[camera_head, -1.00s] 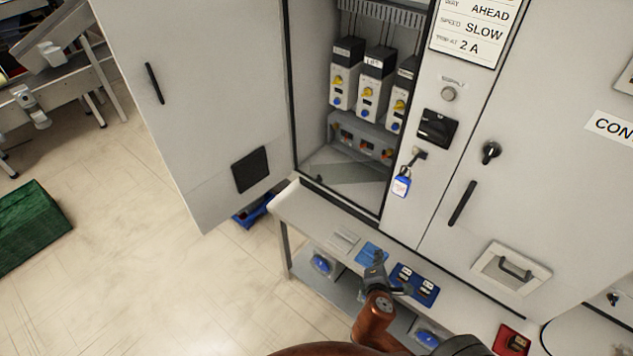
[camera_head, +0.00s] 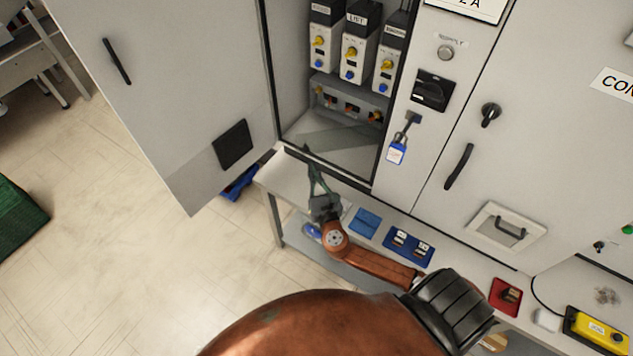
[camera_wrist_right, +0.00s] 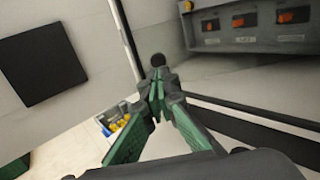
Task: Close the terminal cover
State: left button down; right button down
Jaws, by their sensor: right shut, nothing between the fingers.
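The terminal block (camera_head: 350,100), a grey strip with orange-red terminals, sits low inside the open cabinet. It also shows in the right wrist view (camera_wrist_right: 250,27), with its terminals exposed. A flat, see-through greenish-grey panel (camera_head: 345,138) lies low in front of the block; it looks like the terminal cover lying open, but its edges are hard to make out. My right gripper (camera_head: 309,160) is shut and empty at the lower left corner of the cabinet opening.
The open cabinet door (camera_head: 165,90) stands to the left. A blue bin (camera_head: 240,183) is under the door.

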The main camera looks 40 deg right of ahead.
aim_at(307, 151)
jog(key=shift+x, duration=2.5)
